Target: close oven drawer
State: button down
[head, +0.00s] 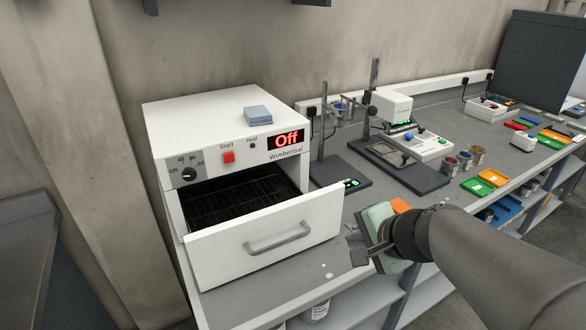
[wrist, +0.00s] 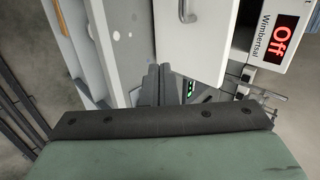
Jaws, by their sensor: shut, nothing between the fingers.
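The white oven (head: 220,120) stands at the left end of the bench, its display reading "Off". Its drawer (head: 220,255) is pulled out, with a dark rack (head: 235,198) showing inside behind the white front. A grey handle (head: 278,238) runs across the drawer front; it also shows in the wrist view (wrist: 188,10). My gripper (head: 358,255) is shut and empty, just right of the drawer front. In the wrist view its dark fingers (wrist: 157,80) are together beside the drawer front's edge. I cannot tell whether they touch it.
A blue-grey block (head: 257,114) lies on the oven. A stand (head: 330,160) and a white instrument (head: 400,120) are to the right on the grey bench (head: 440,195). Paint pots (head: 450,167) and coloured trays (head: 486,182) stand farther right. Shelves with containers lie below the bench.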

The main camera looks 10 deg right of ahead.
jog(key=b, duration=0.2)
send_near(317, 225)
jog(key=shift+m, duration=0.3)
jog(key=x, duration=0.5)
jog(key=shift+s+f, duration=0.2)
jog(key=shift+f, duration=0.2)
jog(key=shift+w+a, duration=0.2)
jog(key=shift+w, duration=0.25)
jog(key=shift+w, duration=0.1)
